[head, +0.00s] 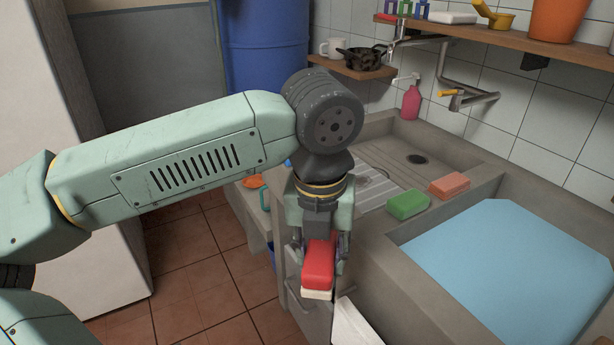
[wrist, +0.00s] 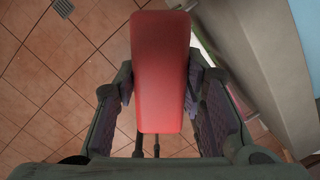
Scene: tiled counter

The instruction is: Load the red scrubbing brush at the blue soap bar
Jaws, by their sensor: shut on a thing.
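My gripper (head: 320,258) is shut on the red scrubbing brush (head: 318,266). The brush has a red block-shaped body with a pale underside, and I hold it in the air beside the front of the counter. In the wrist view the brush (wrist: 160,70) lies lengthwise between the two fingers (wrist: 160,108), with tiled floor below. I cannot clearly make out a blue soap bar; a small blue bit (head: 288,162) shows at the edge of my wrist, mostly hidden. A green bar (head: 408,205) and a salmon bar (head: 449,185) lie on the counter ledge to the right.
A basin of blue water (head: 510,265) is at the right. A sink with a drain (head: 416,159) lies behind the bars. A pink bottle (head: 411,102) stands at the back wall. An orange item (head: 254,182) sits on a lower surface left of my wrist.

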